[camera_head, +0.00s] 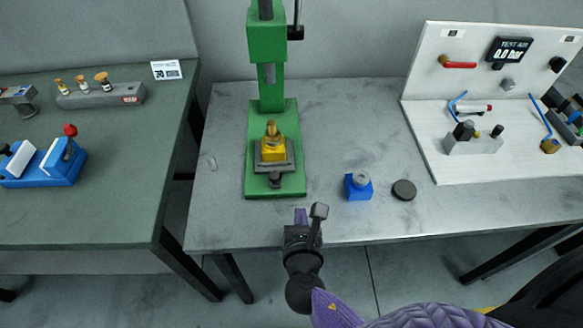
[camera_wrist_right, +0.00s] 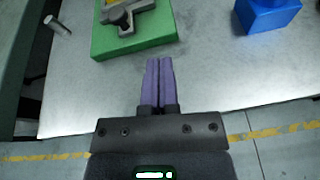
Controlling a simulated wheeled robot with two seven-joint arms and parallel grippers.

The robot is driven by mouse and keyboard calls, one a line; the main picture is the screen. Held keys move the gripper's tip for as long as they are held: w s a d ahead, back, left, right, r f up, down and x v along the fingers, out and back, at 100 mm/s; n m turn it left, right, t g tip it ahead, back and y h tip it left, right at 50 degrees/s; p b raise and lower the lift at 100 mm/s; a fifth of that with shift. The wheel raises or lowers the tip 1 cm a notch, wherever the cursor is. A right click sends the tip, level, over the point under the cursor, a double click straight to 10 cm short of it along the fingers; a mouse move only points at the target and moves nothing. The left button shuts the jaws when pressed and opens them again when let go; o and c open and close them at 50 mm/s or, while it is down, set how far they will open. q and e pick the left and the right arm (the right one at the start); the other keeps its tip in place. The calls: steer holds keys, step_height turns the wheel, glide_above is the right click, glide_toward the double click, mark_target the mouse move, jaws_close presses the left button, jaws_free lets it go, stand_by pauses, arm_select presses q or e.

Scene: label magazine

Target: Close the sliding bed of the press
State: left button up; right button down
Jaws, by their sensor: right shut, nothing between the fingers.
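The green press (camera_head: 267,50) stands on the grey table, with its green base plate (camera_head: 290,185) reaching toward the front. The sliding bed (camera_head: 284,166) is a grey plate low on the base, carrying a yellow block with a brass fitting (camera_head: 271,146). A dark knob (camera_head: 275,180) sticks out at the bed's front. My right gripper (camera_head: 301,215) is shut and empty at the table's front edge, in front of the base and apart from it. In the right wrist view its purple fingers (camera_wrist_right: 158,82) are together, with the knob (camera_wrist_right: 121,19) ahead and left. My left gripper is not in view.
A blue block (camera_head: 358,190) and a dark round puck (camera_head: 404,190) lie right of the press. A white test panel (camera_head: 480,90) stands at the right. A green table (camera_head: 110,190) is at the left.

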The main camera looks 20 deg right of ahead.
mark_target(291, 163)
steer(key=shift+w+a+r+n, duration=0.2)
steer(key=shift+w+a+n, duration=0.2)
steer(key=shift+n, duration=0.5)
steer(key=shift+w+f+t, duration=0.1)
steer(key=shift+w+t, duration=0.2)
steer(key=b+x, duration=0.2)
steer(key=x, duration=0.3)
steer(key=b+x, duration=0.1)
steer(key=x, duration=0.5)
steer(key=shift+w+b, duration=0.35)
steer(key=shift+w+d, duration=0.1)
steer(key=shift+w, duration=0.3)
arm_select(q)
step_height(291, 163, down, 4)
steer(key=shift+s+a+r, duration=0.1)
arm_select(e)
steer(key=shift+w+d, duration=0.1)
steer(key=shift+w, duration=0.2)
steer(key=shift+r, duration=0.2)
